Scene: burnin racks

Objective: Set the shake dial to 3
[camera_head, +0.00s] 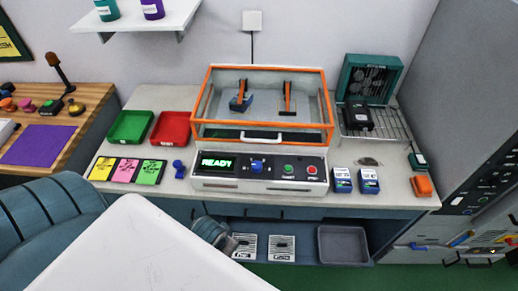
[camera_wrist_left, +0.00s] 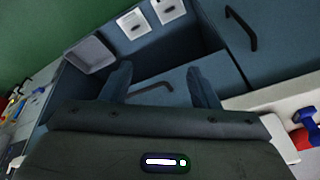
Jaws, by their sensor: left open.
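The shaker machine's front panel (camera_head: 225,183) faces me on the counter. Its blue dial (camera_head: 256,166) sits between the lit green READY display (camera_head: 216,162) and a green button (camera_head: 289,169). A red button (camera_head: 311,170) is further right. The dial's setting is too small to read. In the left wrist view my left gripper (camera_wrist_left: 160,84) is open and empty, its two dark fingers apart in front of the blue cabinet below the counter. It is away from the dial. My right gripper is not in view.
An orange-framed clear cover (camera_head: 262,69) rises behind the panel. A small blue object (camera_head: 179,169) stands left of it, and blue-white boxes (camera_head: 342,180) stand right. Green (camera_head: 131,142) and red trays (camera_head: 170,142) lie left. A grey bin (camera_head: 342,260) sits on the lower shelf.

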